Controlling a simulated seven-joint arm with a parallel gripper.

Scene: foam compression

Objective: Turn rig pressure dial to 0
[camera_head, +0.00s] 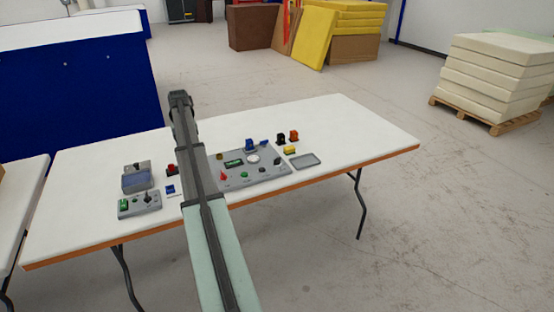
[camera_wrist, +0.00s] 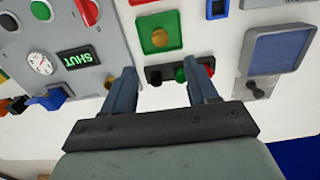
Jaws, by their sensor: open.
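The grey rig panel (camera_head: 272,173) lies on the white table, with a round white gauge (camera_head: 253,159), a green-lit display and several knobs. In the wrist view the gauge (camera_wrist: 40,62) is at the left, beside a display (camera_wrist: 76,60) reading "SHUT". I cannot tell which knob is the pressure dial. My gripper (camera_wrist: 161,85) is open and empty; its fingers point toward a small dark box with red and green buttons (camera_wrist: 180,73), to the right of the gauge. In the head view my arm hides the fingers.
A box with a blue-grey screen (camera_wrist: 283,52) and dark knob stands at the right in the wrist view. Small coloured blocks (camera_head: 287,136) and a grey tray (camera_head: 305,160) sit right of the panel. The table's right end (camera_head: 365,140) is clear.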

